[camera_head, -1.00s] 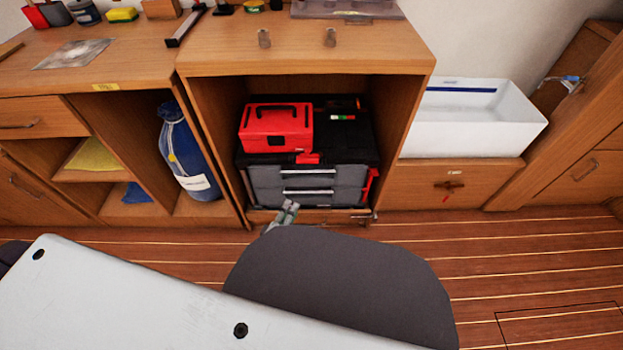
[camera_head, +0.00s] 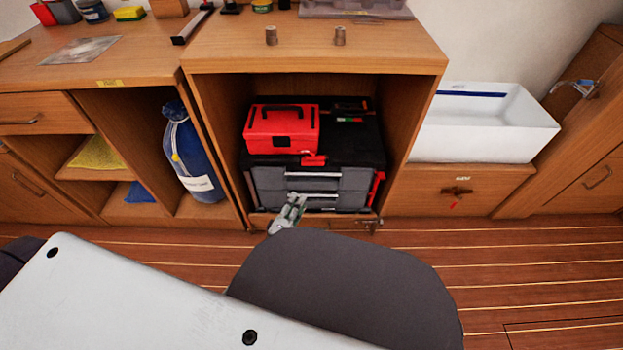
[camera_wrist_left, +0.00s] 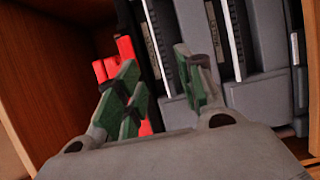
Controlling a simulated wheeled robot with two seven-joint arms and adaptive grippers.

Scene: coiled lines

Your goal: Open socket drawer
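A black and grey tool chest (camera_head: 356,160) stands inside the open wooden cabinet. Its grey front has an upper drawer (camera_head: 350,180) and a lower drawer (camera_head: 345,200), each with a pale bar handle; no label tells which one holds sockets. My left gripper (camera_head: 296,201) is in front of the chest, low and left of centre. In the left wrist view the green-padded fingers (camera_wrist_left: 162,92) are apart with nothing between them, and the grey drawer fronts (camera_wrist_left: 262,45) and bar handles lie ahead. My right gripper is not seen.
A red toolbox (camera_head: 282,130) sits on the chest. The cabinet's side walls (camera_head: 408,125) enclose it closely. A blue bag (camera_head: 187,150) stands in the left compartment, and a white basin (camera_head: 485,130) is at the right. Open wooden floor (camera_head: 530,265) lies in front.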

